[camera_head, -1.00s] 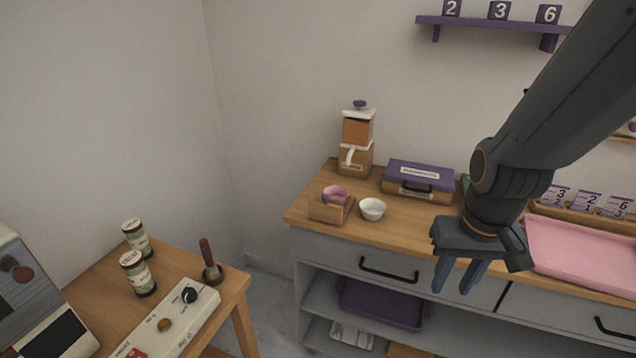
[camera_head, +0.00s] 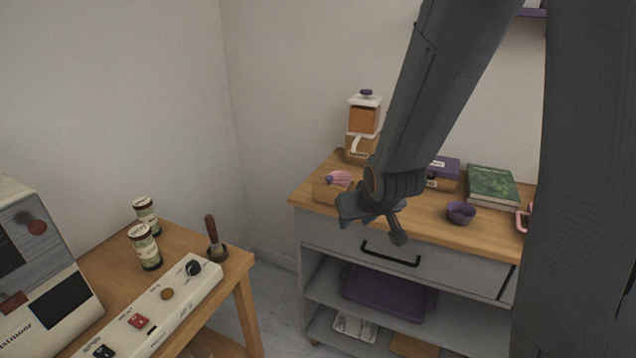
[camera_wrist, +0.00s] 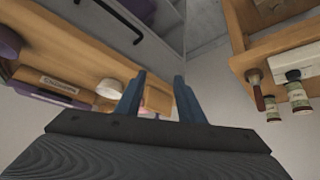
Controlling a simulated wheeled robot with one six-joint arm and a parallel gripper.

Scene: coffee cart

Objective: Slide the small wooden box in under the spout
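The small wooden box (camera_head: 325,191), with pink and purple items in it, stands near the counter's left front edge. The wooden grinder (camera_head: 362,120) with a white spout (camera_head: 357,146) stands behind it by the wall. My gripper (camera_head: 370,215) is just right of the box in the head view and partly covers it. In the wrist view, my gripper's two blue fingers (camera_wrist: 158,95) are apart with nothing held. The box (camera_wrist: 158,99) shows beyond them, between the tips; they look apart from it. The white bowl (camera_wrist: 109,88) is in the wrist view, hidden in the head view.
The purple-lidded case (camera_head: 443,170), green book (camera_head: 492,187) and purple bowl (camera_head: 461,213) stand right on the counter (camera_head: 425,222). The left table (camera_head: 190,240) bears two cans (camera_head: 144,246) and a control panel (camera_head: 160,305).

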